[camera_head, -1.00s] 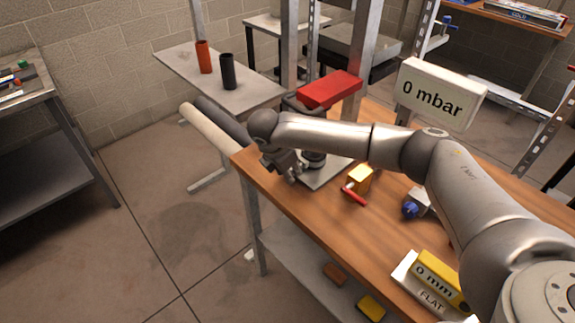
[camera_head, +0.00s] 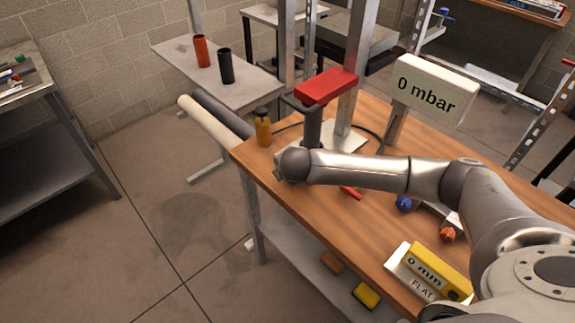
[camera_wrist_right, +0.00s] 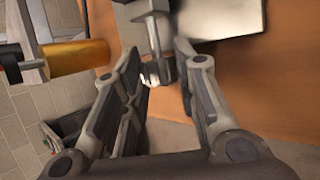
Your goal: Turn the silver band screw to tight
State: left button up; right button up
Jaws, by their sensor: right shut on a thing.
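In the right wrist view a silver screw-like piece (camera_wrist_right: 157,70) stands between the fingertips of my right gripper (camera_wrist_right: 160,56), which is shut on it. The piece continues up to a silver fitting (camera_wrist_right: 150,12) beside a pale plate. Which way the screw is turned cannot be read. In the head view the gripper's fingers are hidden behind my wrist, low at the front left corner of the wooden bench (camera_head: 320,222). My left gripper is not in view.
An amber cylinder (camera_head: 263,127) stands at the bench's left corner and shows close in the wrist view (camera_wrist_right: 75,58). A red-topped dark post (camera_head: 325,88) stands behind my wrist. The display (camera_head: 432,94) reads 0 mbar. A yellow gauge (camera_head: 440,272) reads 0 mm.

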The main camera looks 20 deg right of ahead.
jog(key=o, duration=1)
